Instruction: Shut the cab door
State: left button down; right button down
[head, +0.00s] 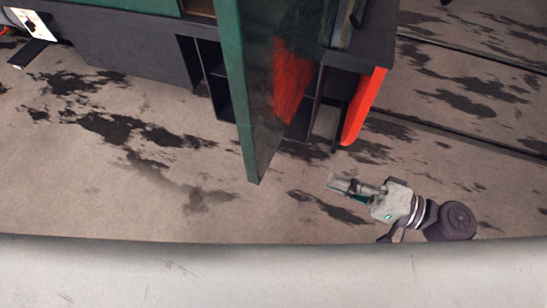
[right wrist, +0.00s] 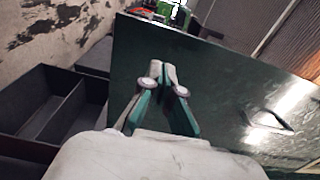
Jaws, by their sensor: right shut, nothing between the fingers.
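The green cab door (head: 240,90) stands open, swung out from the tram's side and seen nearly edge-on in the head view. Its glossy face, turned to the right, mirrors something red. In the right wrist view the door panel (right wrist: 225,85) fills much of the picture, with a dark handle (right wrist: 268,122) at the right. My right gripper (head: 332,182) is to the right of the door, its fingers shut and empty, pointing toward the door. In the right wrist view its fingertips (right wrist: 162,66) overlap the panel; I cannot tell whether they touch it. My left gripper is not in view.
The tram's dark lower body (head: 120,48) runs along the top left. Dark step boxes (right wrist: 50,105) show beside the door. A red beam (head: 362,105) juts out right of the door. The stained floor (head: 150,200) below is clear.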

aim_at(263, 154)
jog(key=p+x, duration=0.6)
jog(key=x, duration=0.5)
jog(key=shift+w+a+r, duration=0.15)
jog(key=shift+w+r, duration=0.05)
jog(key=shift+w+a+f, duration=0.2)
jog(key=shift+w+a, duration=0.05)
jog(key=shift+a, duration=0.45)
jog(key=shift+a, duration=0.1)
